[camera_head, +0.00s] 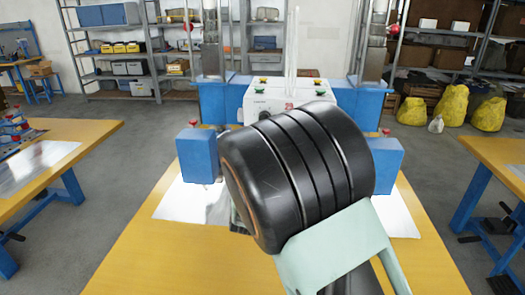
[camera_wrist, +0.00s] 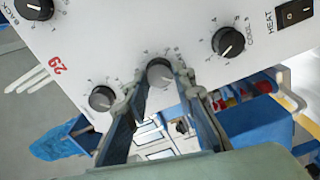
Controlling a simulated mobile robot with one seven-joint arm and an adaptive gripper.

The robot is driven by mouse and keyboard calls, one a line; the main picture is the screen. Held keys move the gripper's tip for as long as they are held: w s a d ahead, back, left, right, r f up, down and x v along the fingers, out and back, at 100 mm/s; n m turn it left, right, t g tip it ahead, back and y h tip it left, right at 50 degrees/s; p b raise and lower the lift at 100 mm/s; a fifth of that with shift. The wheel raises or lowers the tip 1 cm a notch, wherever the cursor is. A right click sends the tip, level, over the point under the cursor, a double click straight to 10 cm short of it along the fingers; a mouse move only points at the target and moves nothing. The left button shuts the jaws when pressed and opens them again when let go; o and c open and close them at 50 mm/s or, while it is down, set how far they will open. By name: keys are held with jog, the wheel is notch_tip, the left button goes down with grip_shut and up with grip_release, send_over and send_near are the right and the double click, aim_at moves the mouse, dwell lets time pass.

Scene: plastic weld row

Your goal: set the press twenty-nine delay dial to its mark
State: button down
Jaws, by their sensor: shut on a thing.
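The white control box of press twenty-nine (camera_head: 262,92) stands behind my arm at the far end of the bench, with a red 29 on it. In the wrist view its panel (camera_wrist: 130,35) fills the top, tilted. My gripper (camera_wrist: 160,88) has one finger on each side of the grey middle dial (camera_wrist: 160,72) and is shut on it. Scale ticks show around this dial, but its label is hidden and its pointer and target mark are not clear. In the head view my arm hides the gripper and the panel's lower part.
A black dial (camera_wrist: 102,98) sits left of the held one, and the cool dial (camera_wrist: 228,42) right of it. The back dial (camera_wrist: 35,8) and heat switch (camera_wrist: 295,12) are at the panel's edges. Blue blocks (camera_head: 198,155) stand on the yellow bench (camera_head: 150,250) on both sides of my arm.

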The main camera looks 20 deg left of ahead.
jog(key=c, duration=1.6)
grip_release()
jog(key=shift+s, duration=0.1)
jog(key=v, duration=1.1)
jog(key=shift+s+d, duration=0.2)
jog(key=shift+s, duration=0.2)
